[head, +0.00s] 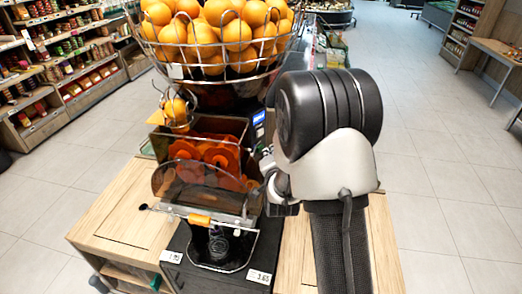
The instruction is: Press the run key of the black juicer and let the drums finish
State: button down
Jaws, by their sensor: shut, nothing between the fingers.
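The black juicer (200,135) stands on a wooden counter, left of the middle of the head view. Its orange drums (205,160) show behind a clear front cover (205,190). A small panel with a blue patch (259,117) is on its right side; the run key cannot be made out. My gripper (268,190) is shut and empty, close beside the juicer's right side at drum height. My wrist and arm partly hide it, and I cannot tell whether its tips touch the juicer.
A wire basket full of oranges (215,35) tops the juicer. A tap with an orange part (199,220) is at its front, above a dark tray area. Price tags lie at the counter's front (125,215). Shelves stand far left; open tiled floor lies to the right.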

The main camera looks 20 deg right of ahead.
jog(key=s, duration=0.1)
jog(key=s+d+b, duration=0.1)
jog(key=s, duration=0.1)
jog(key=s+d+b, duration=0.1)
jog(key=shift+s+d, duration=0.15)
jog(key=shift+s, duration=0.15)
dwell(0.7)
jog(key=s+a+r+n+g+y+b, duration=0.1)
jog(key=s+a+n+g+y+b, duration=0.25)
jog(key=s+a+n+b, duration=0.5)
jog(key=s+a+f+n+g+b, duration=0.1)
jog(key=s+a+n+g, duration=0.2)
jog(key=s, duration=0.9)
jog(key=s+a+f+n+g+y, duration=0.1)
jog(key=s+a+n+g, duration=0.2)
jog(key=s, duration=0.9)
jog(key=a, duration=0.3)
jog(key=shift+f+n+b, duration=0.3)
jog(key=shift+n+b, duration=0.05)
jog(key=shift+b, duration=0.05)
jog(key=shift+g, duration=0.25)
dwell(2.4)
